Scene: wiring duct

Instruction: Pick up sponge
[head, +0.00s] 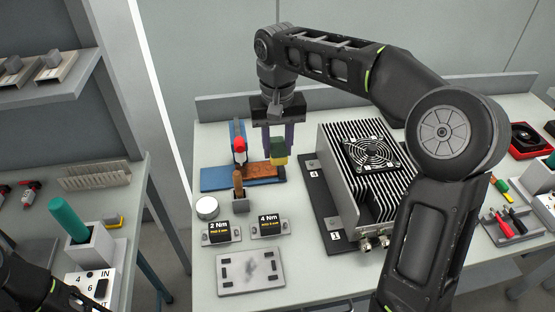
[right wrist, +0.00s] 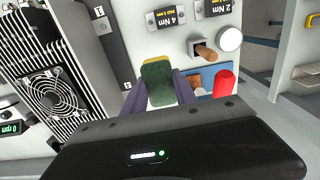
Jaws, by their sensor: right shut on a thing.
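The sponge is a small green and yellow block (head: 278,152). The right wrist view also shows the sponge (right wrist: 158,84) between the two purple-grey fingers. I cannot tell for sure whether it is clear of the surface below. My left gripper is not in view; only a dark part of my left arm shows at the lower left corner of the head view.
A blue stand (head: 215,181) with a red-topped item (head: 239,144) is beside the gripper. A finned metal housing with a fan (head: 345,200) stands to the right. In front are a wooden-handled tool (head: 238,182), 2 Nm (head: 217,231) and 4 Nm (head: 268,227) blocks and a grey plate (head: 250,273).

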